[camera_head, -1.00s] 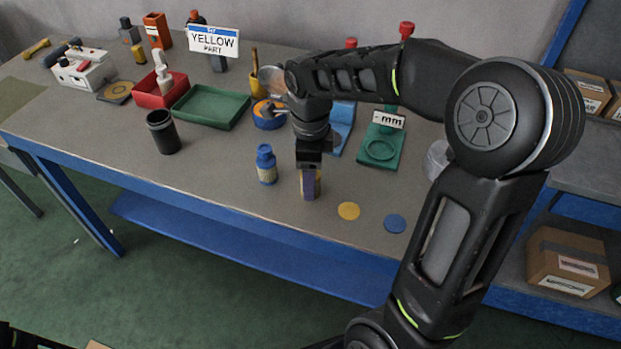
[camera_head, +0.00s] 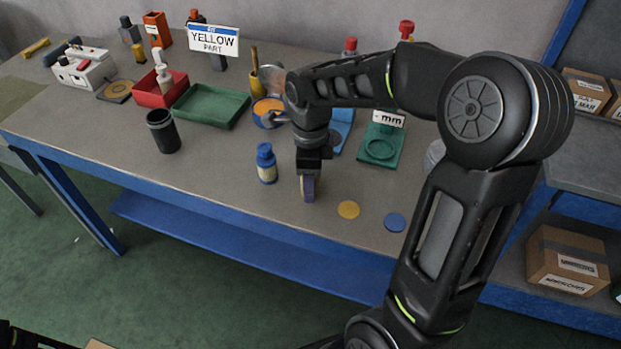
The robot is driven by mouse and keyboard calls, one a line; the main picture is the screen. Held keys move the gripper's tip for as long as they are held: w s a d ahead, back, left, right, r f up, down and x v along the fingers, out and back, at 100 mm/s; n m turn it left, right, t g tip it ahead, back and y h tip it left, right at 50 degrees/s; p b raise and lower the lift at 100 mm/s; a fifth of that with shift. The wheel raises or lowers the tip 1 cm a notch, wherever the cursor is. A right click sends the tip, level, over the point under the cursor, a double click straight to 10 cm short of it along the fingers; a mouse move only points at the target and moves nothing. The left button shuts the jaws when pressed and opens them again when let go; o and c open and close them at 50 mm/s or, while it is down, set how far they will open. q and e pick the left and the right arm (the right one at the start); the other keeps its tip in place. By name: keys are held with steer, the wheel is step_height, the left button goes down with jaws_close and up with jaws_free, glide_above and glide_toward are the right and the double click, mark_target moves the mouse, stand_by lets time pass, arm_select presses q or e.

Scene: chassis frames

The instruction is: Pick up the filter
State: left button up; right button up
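My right gripper (camera_head: 310,176) points straight down near the front edge of the workbench. Directly under it is a small purple piece with a yellow-tan side (camera_head: 308,190), which may be the filter. The gripper hides its upper part, and I cannot tell whether the fingers are closed on it or only around it. Its lower end is at or just above the bench top. My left gripper is not in view.
A blue bottle (camera_head: 266,164) stands close left of the gripper. A yellow disc (camera_head: 348,209) and a blue disc (camera_head: 394,222) lie to its right. A black cup (camera_head: 162,131), green tray (camera_head: 211,107) and red box (camera_head: 147,96) stand further left. A green stand (camera_head: 381,150) is behind right.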

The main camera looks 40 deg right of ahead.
jaws_close()
stand_by(0.3)
step_height(320, 180, up, 10)
steer(key=shift+r, duration=0.1)
stand_by(0.5)
stand_by(0.5)
